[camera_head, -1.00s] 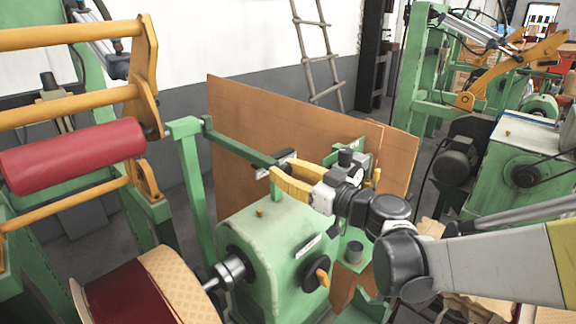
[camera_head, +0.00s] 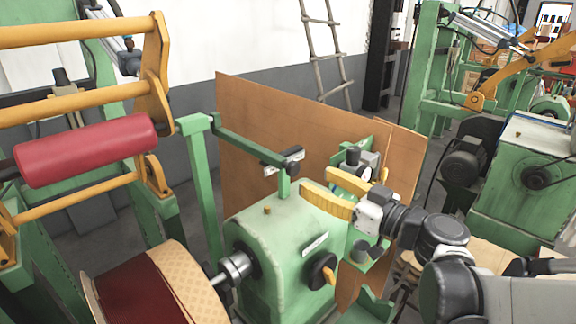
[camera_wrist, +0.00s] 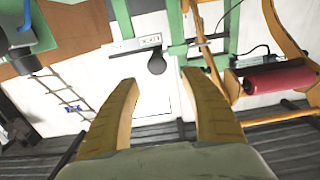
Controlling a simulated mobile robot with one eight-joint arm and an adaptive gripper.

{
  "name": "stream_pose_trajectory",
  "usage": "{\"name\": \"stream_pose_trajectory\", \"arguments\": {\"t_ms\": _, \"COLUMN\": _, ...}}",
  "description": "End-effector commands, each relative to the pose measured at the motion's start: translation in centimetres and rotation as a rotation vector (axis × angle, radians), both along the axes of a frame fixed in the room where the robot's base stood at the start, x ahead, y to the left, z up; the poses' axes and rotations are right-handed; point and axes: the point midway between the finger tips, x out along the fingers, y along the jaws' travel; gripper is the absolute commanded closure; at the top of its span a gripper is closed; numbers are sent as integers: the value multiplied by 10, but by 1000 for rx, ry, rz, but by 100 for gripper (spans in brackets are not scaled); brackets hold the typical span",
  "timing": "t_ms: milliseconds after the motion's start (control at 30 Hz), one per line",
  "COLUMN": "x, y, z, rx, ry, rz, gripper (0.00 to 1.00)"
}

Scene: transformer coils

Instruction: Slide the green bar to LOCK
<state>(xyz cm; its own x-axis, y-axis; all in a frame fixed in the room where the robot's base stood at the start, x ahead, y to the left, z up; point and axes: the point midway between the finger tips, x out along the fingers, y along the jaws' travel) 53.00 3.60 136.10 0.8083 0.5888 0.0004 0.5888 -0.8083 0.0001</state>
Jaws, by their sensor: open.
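A long green bar (camera_head: 248,146) runs in the head view from a green post to a small pale plate with a black knob (camera_head: 295,153), above the green machine housing. In the wrist view the black knob (camera_wrist: 156,65) hangs just beyond my fingertips, beside a pale plate (camera_wrist: 135,44) with lettering too small to read. My gripper (camera_head: 316,180) is open and empty, its yellow fingers right of the knob and apart from it. In the wrist view my gripper (camera_wrist: 159,78) has its fingers spread either side of the knob's line. The LOCK mark cannot be made out.
The green housing (camera_head: 285,235) with a yellow-and-black knob (camera_head: 322,271) lies below my gripper. A brown board (camera_head: 262,125) stands behind the bar. A red roller (camera_head: 88,150) in a yellow frame is at the left. A coil (camera_head: 150,285) sits at the lower left.

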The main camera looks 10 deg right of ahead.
Motion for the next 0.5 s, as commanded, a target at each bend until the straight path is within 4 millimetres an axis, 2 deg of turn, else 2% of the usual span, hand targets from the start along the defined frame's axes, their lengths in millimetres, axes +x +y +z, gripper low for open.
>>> {"name": "stream_pose_trajectory", "arguments": {"t_ms": 200, "x": -26, "y": -19, "z": 0, "rx": 0, "ry": 0, "rz": -2, "gripper": 46}}
{"name": "stream_pose_trajectory", "arguments": {"t_ms": 500, "x": -31, "y": -22, "z": 0, "rx": 0, "ry": 0, "rz": 2, "gripper": 46}}
